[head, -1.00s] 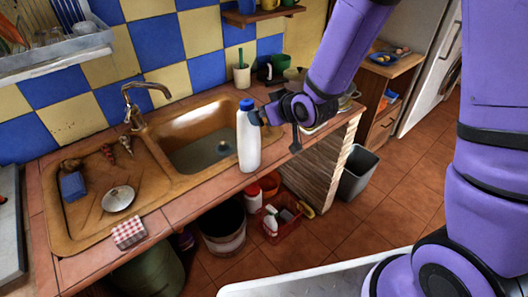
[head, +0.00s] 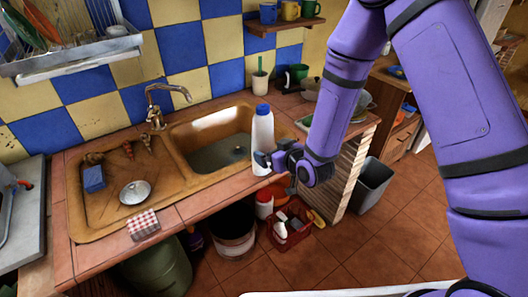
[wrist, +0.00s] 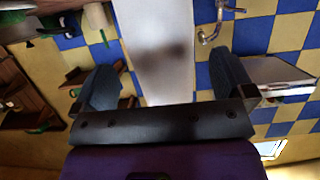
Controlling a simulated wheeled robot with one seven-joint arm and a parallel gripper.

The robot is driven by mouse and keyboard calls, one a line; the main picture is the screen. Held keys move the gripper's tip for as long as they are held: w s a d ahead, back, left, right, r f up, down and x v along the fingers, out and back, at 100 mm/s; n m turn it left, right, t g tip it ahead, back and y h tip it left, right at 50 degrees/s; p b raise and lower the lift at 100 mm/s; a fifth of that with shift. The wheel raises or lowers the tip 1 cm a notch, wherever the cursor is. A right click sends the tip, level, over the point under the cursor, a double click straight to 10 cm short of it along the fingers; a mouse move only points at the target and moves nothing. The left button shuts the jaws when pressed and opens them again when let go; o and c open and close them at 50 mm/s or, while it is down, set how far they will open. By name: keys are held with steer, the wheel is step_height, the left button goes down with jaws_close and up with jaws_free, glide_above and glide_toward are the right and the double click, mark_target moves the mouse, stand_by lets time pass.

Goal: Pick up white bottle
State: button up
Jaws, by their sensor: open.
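The white bottle (head: 262,142) with a blue cap stands upright on the counter's front edge, beside the right side of the sink in the head view. My gripper (head: 266,160) is at its lower right side, in front of the counter. In the wrist view the white bottle (wrist: 158,45) fills the middle, between the two spread dark fingers of my gripper (wrist: 165,85). A gap shows on both sides of the bottle, so the jaws are open around or just before it. Exact depth is hard to tell.
The brown sink (head: 212,150) lies behind and left of the bottle. A checked sponge-like block (head: 143,224) sits on the front edge. A red basket (head: 291,222) and a bucket (head: 232,235) stand below. Pots crowd the counter's right end.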

mark_target(268, 149)
steer(key=shift+f+x, duration=0.2)
steer(key=shift+x, duration=2.95)
steer(key=shift+d, duration=0.1)
steer(key=c, duration=0.7)
steer(key=shift+r, duration=0.1)
